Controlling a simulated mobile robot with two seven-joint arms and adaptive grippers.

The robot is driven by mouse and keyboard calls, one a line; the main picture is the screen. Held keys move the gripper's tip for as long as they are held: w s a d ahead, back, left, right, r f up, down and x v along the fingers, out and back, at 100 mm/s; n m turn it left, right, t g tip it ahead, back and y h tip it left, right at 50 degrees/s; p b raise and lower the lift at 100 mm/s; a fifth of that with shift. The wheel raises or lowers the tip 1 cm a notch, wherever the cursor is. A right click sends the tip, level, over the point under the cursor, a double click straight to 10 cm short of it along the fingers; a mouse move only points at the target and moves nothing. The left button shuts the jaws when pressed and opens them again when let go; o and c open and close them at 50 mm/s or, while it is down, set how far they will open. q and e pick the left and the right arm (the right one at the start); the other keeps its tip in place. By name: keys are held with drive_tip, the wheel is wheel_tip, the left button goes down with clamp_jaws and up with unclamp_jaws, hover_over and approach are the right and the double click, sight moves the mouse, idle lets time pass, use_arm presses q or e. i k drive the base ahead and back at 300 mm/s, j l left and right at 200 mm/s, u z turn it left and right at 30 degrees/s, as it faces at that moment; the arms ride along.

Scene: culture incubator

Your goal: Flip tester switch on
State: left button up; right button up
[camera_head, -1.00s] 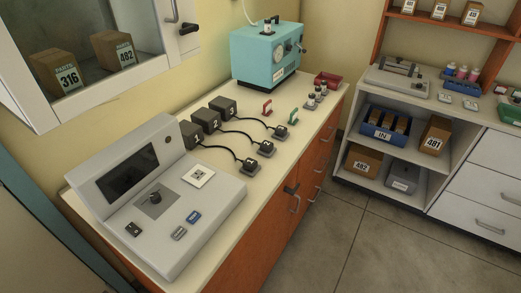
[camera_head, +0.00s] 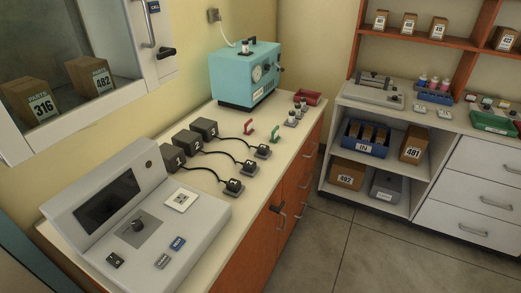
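A grey sloped console, which looks like the tester (camera_head: 200,228), stands at the near left end of the counter. Neither of my grippers is in view.
Numbered dark blocks (camera_head: 204,130) with cables to small plugs stand behind the console. A teal device (camera_head: 243,75) is at the counter's far end, near red and green clips. A glass-fronted cabinet (camera_head: 170,75) hangs at left. Shelves (camera_head: 425,170) stand right; the floor (camera_head: 350,250) between is clear.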

sight(114, 259)
drive_tip(key=u, duration=1.3)
